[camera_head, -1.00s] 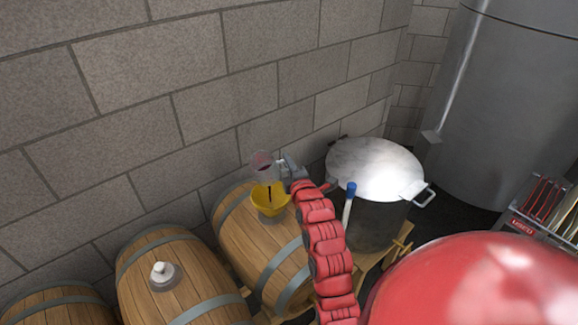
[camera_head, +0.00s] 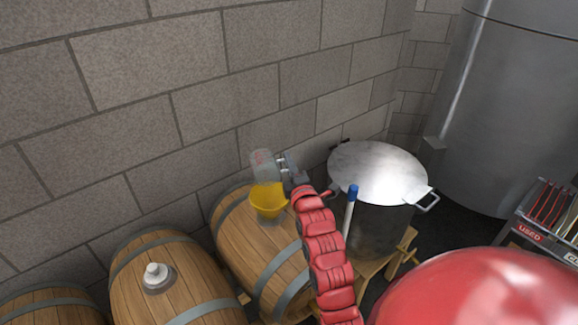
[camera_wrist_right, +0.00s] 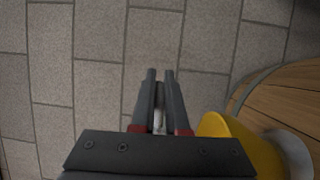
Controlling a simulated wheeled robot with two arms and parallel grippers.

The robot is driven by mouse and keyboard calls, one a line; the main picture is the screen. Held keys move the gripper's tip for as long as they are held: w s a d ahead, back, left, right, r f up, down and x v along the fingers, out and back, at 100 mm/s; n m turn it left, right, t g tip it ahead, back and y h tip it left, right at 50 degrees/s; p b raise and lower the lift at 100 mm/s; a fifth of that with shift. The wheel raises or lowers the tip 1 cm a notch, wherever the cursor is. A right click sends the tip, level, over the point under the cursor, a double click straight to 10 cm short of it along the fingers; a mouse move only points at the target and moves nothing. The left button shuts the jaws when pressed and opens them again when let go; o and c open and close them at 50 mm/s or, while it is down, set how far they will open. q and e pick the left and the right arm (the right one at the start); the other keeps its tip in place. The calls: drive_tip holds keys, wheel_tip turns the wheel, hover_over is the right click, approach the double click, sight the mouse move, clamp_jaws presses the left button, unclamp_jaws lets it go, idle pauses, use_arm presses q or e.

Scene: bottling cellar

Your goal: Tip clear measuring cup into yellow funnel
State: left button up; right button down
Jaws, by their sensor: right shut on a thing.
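The clear measuring cup (camera_head: 262,163) is in the head view, above and slightly left of the yellow funnel (camera_head: 268,203). It looks see-through with a faint reddish mark, and I see no dark liquid in it; its exact tilt is hard to tell. My right gripper (camera_head: 284,165) is shut on it from the right side. The funnel sits on top of a wooden barrel and also shows in the right wrist view (camera_wrist_right: 240,145), to the right of the gripper fingers (camera_wrist_right: 160,76). The cup is not clearly visible there. My left gripper is not in view.
The funnel's barrel (camera_head: 232,232) stands beside another barrel (camera_head: 125,280) with a white bung (camera_head: 157,272). A lidded steel pot (camera_head: 375,172) is close to my right arm, with a blue-tipped rod (camera_head: 351,205) before it. A block wall (camera_head: 150,110) rises behind.

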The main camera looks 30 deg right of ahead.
drive_tip(key=shift+s+t+b, duration=0.1)
drive_tip(key=shift+t+b, duration=0.3)
drive_tip(key=shift+b, duration=0.2)
drive_tip(key=shift+a+r, duration=0.1)
idle(1.2)
